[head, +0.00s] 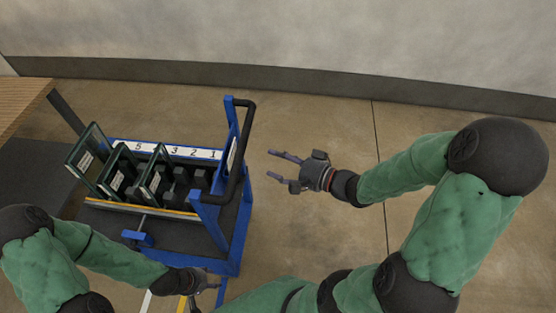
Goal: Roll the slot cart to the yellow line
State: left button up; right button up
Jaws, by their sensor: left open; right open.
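The slot cart (230,268) has a blue frame and stands left of centre in the head view. Its numbered slots hold several framed panels standing upright. A black push handle (247,150) curves along its right end. My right gripper (271,164) is open and empty, just right of the handle and apart from it in the picture. My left gripper (208,295) is open near the bottom edge, by the cart's lower front corner; whether it touches the cart I cannot tell. A yellow line (182,304) shows in part on the floor at the bottom edge, beside my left gripper.
A white strip (146,303) lies left of the yellow line. A wooden table (22,98) stands at the upper left, close to the cart. A grey wall with a dark baseboard (300,85) runs along the back. The floor right of the cart is clear.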

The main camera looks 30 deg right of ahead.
aim_at(243, 147)
jog(key=p+x, duration=0.1)
jog(key=x, duration=1.1)
jog(key=shift+w+p, duration=0.35)
jog(key=shift+w, duration=0.1)
jog(key=shift+c, duration=0.2)
grip_shut()
